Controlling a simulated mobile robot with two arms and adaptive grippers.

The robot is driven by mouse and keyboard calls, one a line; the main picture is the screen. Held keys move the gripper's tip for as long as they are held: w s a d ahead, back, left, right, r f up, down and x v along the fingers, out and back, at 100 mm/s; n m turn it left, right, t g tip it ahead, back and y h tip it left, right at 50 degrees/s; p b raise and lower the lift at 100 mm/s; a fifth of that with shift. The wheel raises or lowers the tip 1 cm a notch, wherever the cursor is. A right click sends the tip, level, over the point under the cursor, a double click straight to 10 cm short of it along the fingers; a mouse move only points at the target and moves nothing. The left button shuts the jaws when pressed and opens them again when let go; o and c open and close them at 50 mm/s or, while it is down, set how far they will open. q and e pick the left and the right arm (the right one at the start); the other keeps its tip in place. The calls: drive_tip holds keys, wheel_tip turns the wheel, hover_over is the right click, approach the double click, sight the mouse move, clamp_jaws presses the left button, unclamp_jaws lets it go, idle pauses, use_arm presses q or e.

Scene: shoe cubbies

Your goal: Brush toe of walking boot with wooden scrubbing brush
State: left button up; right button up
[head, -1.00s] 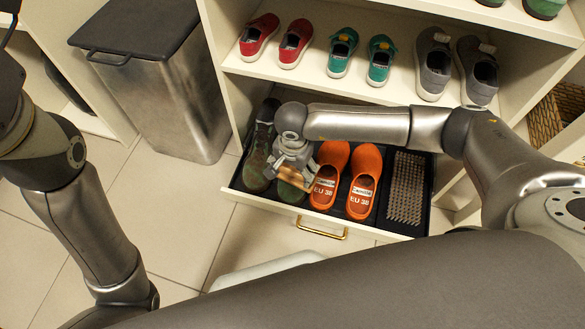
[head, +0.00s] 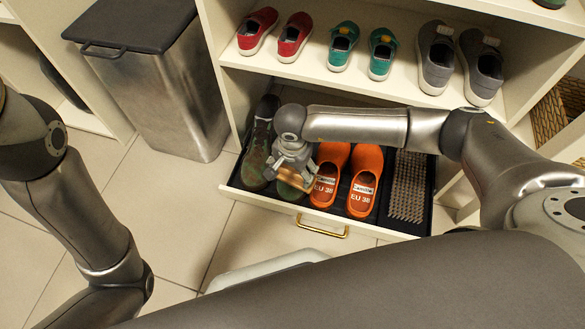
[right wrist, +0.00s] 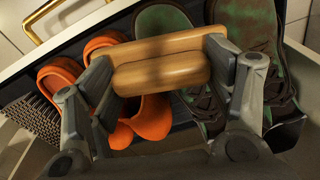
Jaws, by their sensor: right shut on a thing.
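Two dark green walking boots stand side by side at the left end of the open drawer: the left boot (head: 256,158) and the right boot (head: 290,191). They also show in the right wrist view (right wrist: 248,35). My right gripper (head: 294,170) is shut on the wooden scrubbing brush (right wrist: 165,65), across its block. The brush is over the toe end of the right boot and hides part of it. Its bristles are hidden, and I cannot tell whether they touch the boot. My left gripper is out of view.
Orange clogs (head: 363,182) stand right of the boots, beside a bristled mat (head: 408,188). The drawer front has a brass handle (head: 322,231). A shelf (head: 300,72) with shoes overhangs the drawer. A metal bin (head: 165,95) stands left; the floor before it is clear.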

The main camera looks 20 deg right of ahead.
drive_tip(key=shift+f, duration=0.2)
drive_tip(key=shift+f, duration=0.15)
